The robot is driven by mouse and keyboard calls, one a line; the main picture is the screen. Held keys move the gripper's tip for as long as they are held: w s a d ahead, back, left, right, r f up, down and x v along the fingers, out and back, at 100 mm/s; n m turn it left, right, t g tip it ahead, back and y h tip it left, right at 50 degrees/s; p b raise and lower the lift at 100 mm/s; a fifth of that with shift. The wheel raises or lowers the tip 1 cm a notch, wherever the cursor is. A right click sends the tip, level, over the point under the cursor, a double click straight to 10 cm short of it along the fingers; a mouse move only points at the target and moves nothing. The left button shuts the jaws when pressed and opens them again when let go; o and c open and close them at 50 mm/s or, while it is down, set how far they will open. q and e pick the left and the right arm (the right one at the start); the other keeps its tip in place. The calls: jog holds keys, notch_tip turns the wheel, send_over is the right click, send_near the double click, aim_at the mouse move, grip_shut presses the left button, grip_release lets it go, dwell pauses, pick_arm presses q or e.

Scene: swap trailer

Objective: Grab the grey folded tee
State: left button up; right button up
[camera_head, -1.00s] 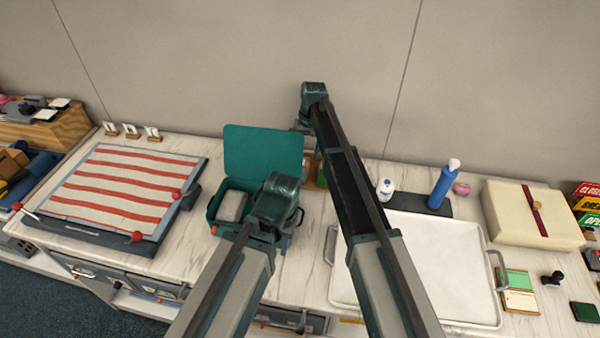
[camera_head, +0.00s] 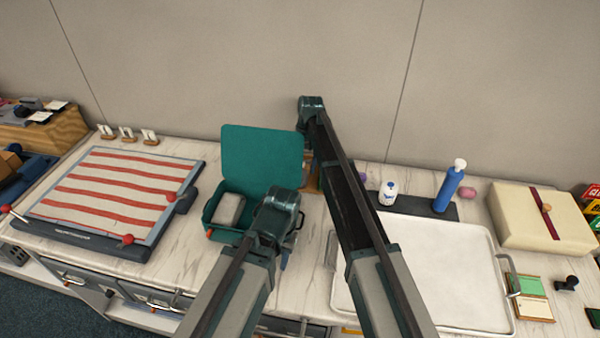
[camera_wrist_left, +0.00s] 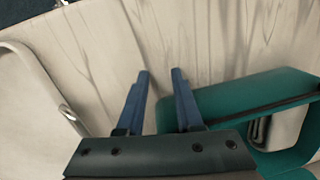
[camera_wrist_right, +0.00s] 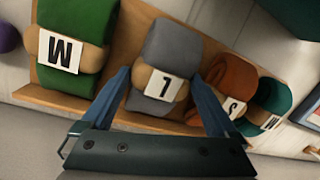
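The grey folded tee (camera_wrist_right: 172,52) is a rolled grey bundle with a tan band and a white tag with a black letter, in the right wrist view. It sits in a wooden holder (camera_wrist_right: 125,62) between a green roll (camera_wrist_right: 88,22) and an orange roll (camera_wrist_right: 230,82). My right gripper (camera_wrist_right: 161,75) is open, its fingers apart on either side of the grey tee's near end; whether they touch it I cannot tell. My left gripper (camera_wrist_left: 161,73) is open and empty above the counter, beside the teal case (camera_wrist_left: 215,98). In the head view my arms hide the tee and both fingertips.
The open teal case (camera_head: 262,155) stands left of my arms. A white tray (camera_head: 440,270) lies to the right, with a blue bottle (camera_head: 447,188) and a white bottle (camera_head: 388,192) behind it. A teal roll (camera_wrist_right: 270,97) sits beyond the orange one. A wall rises behind the counter.

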jog(key=c, duration=0.9)
